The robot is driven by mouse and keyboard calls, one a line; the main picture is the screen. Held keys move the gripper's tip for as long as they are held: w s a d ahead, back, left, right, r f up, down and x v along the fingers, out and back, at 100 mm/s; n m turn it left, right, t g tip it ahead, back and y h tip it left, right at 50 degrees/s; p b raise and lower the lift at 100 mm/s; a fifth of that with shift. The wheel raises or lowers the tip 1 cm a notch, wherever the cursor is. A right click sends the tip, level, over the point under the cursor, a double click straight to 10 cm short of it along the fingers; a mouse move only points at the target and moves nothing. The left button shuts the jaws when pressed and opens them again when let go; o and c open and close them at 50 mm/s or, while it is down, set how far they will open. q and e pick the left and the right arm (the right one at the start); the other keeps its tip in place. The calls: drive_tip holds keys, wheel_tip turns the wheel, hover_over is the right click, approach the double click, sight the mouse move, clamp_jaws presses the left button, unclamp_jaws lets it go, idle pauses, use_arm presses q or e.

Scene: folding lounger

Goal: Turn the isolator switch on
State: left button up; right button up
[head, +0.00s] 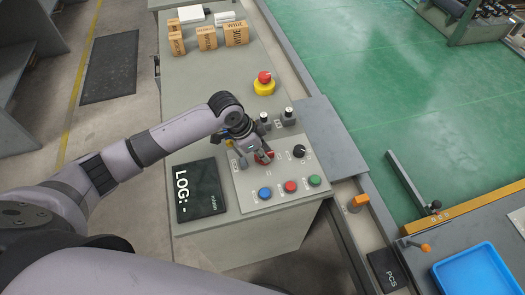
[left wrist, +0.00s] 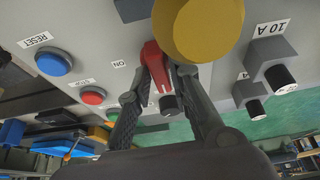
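The red isolator switch (head: 268,156) sits on the grey control panel, partly hidden by my left gripper (head: 254,152) in the head view. In the left wrist view its red handle (left wrist: 154,62) stands between the two fingertips of my left gripper (left wrist: 166,70). The fingers are drawn close together on either side of the handle and appear to touch it. An "ON" label (left wrist: 120,63) is beside the handle. The far finger hides part of the red switch body. My right gripper is in neither view.
Blue (head: 265,193), red (head: 290,187) and green (head: 314,181) buttons line the panel's front. A black knob (head: 299,151) and two fuse switches (head: 277,118) are close by. A yellow round part (left wrist: 198,25) looms near the fingers. An emergency stop (head: 264,84) stands farther back.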

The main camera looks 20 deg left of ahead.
use_arm(q)
clamp_jaws()
